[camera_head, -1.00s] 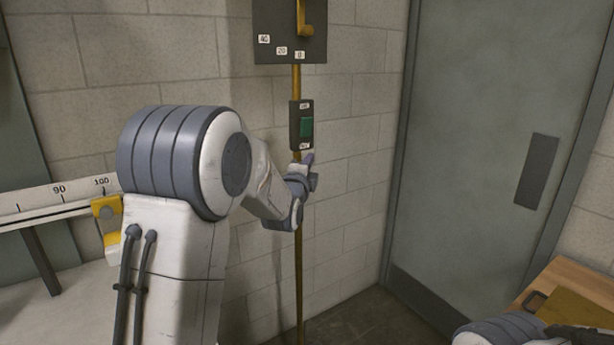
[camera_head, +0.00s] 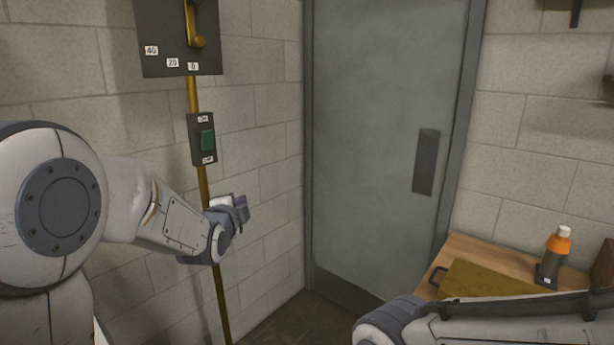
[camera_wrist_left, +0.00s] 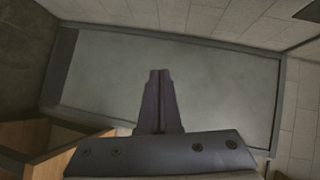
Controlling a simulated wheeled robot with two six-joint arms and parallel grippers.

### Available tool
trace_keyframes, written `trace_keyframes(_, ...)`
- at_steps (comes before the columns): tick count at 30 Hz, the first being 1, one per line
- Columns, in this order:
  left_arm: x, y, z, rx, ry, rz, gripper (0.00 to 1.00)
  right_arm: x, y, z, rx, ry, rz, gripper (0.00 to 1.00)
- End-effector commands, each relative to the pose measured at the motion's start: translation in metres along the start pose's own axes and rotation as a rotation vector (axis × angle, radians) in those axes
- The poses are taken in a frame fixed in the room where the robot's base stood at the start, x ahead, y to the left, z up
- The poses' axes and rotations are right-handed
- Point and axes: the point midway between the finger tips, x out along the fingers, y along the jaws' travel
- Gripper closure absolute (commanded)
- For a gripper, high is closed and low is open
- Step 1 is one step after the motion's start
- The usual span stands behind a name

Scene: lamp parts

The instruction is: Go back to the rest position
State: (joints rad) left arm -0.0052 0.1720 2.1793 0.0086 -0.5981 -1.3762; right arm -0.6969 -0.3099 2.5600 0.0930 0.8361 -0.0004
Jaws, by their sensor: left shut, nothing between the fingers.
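My left gripper (camera_head: 240,212) is in front of the block wall, to the right of and below the switch box. It is shut and empty. In the left wrist view its closed fingers (camera_wrist_left: 158,100) point toward the grey door. My right arm (camera_head: 500,322) crosses the lower right of the head view; its gripper is out of view.
A switch box with a green rocker (camera_head: 207,140) sits on a brass conduit below a dark lever panel (camera_head: 178,45). A grey door (camera_head: 375,130) stands ahead.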

Motion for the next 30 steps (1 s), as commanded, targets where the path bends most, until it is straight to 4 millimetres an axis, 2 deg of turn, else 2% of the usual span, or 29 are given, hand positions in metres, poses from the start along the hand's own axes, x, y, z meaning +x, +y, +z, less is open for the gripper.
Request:
trace_keyframes(1,-0.015,0.023,-0.028,-0.086,0.034,0.102,1.0,0.0,0.0,0.0,0.0,0.0,0.0,0.5)
trace_keyframes(3,-0.041,0.059,-0.059,-0.219,0.046,0.269,1.0,0.0,0.0,0.0,0.0,0.0,0.0,0.5)
trace_keyframes(5,-0.068,0.09,-0.08,-0.321,0.035,0.411,1.0,0.0,0.0,0.0,0.0,0.0,0.0,0.5)
trace_keyframes(8,-0.123,0.138,-0.107,-0.463,-0.028,0.642,1.0,0.0,0.0,0.0,0.0,0.0,0.0,0.5)
trace_keyframes(9,-0.148,0.155,-0.113,-0.511,-0.068,0.73,1.0,0.0,0.0,0.0,0.0,0.0,0.0,0.5)
trace_keyframes(13,-0.232,0.203,-0.121,-0.62,-0.25,0.981,1.0,0.0,0.0,0.0,0.0,0.0,0.0,0.5)
trace_keyframes(15,-0.274,0.22,-0.117,-0.651,-0.364,1.081,1.0,0.0,0.0,0.0,0.0,0.0,0.0,0.5)
trace_keyframes(18,-0.322,0.236,-0.106,-0.669,-0.516,1.174,1.0,0.0,0.0,0.0,0.0,0.0,0.0,0.5)
trace_keyframes(21,-0.353,0.243,-0.096,-0.67,-0.626,1.22,1.0,0.0,0.0,0.0,0.0,0.0,0.0,0.5)
trace_keyframes(24,-0.368,0.246,-0.09,-0.67,-0.685,1.237,1.0,0.0,0.0,0.0,0.0,0.0,0.0,0.5)
trace_keyframes(30,-0.371,0.246,-0.088,-0.671,-0.702,1.24,1.0,0.0,0.0,0.0,0.0,0.0,0.0,0.5)
